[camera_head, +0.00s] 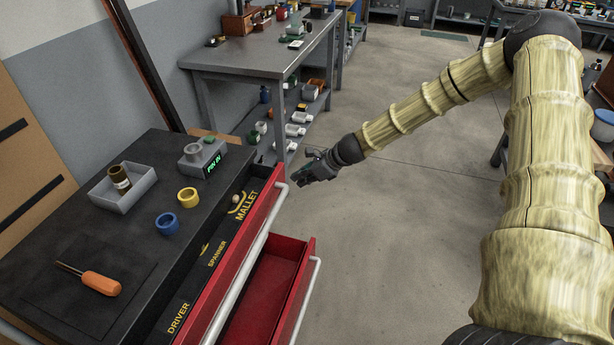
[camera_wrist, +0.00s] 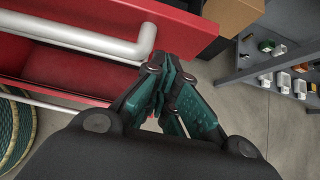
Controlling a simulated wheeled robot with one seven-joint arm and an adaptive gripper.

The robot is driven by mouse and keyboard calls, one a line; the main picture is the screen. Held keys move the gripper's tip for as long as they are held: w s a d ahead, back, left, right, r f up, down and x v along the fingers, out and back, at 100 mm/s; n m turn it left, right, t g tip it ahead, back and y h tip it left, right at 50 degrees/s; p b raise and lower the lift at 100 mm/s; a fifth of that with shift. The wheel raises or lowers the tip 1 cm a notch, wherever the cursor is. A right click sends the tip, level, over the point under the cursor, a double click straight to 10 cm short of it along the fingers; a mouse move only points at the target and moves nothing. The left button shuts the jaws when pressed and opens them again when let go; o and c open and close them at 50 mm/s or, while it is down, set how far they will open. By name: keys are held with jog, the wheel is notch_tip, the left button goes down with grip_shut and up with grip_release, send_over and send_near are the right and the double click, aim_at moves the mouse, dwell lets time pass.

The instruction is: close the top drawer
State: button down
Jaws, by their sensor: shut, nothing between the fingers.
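The red top drawer (camera_head: 236,262) is pulled out from the dark-topped cabinet. Its dark insert carries the yellow words DRIVER, SPANNER and MALLET. Its long white bar handle (camera_head: 248,268) also shows in the wrist view (camera_wrist: 85,38). My gripper (camera_head: 307,178) is beyond the drawer's far front corner, apart from the drawer in the head view. In the wrist view my gripper (camera_wrist: 168,75) is shut and empty, its fingertips near the bent end of the handle. Whether they touch it I cannot tell.
A lower red drawer (camera_head: 272,290) is also open below. On the cabinet top (camera_head: 130,235) are an orange screwdriver (camera_head: 100,282), blue ring (camera_head: 167,223), yellow ring (camera_head: 188,197), grey tray (camera_head: 120,200) and a display box (camera_head: 203,157).

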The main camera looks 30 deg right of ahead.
aim_at(269, 171)
jog(key=shift+w+a, duration=1.4)
jog(key=shift+w, duration=0.05)
jog(key=shift+a, duration=0.1)
jog(key=shift+w+a, duration=2.5)
jog(key=shift+w, duration=0.1)
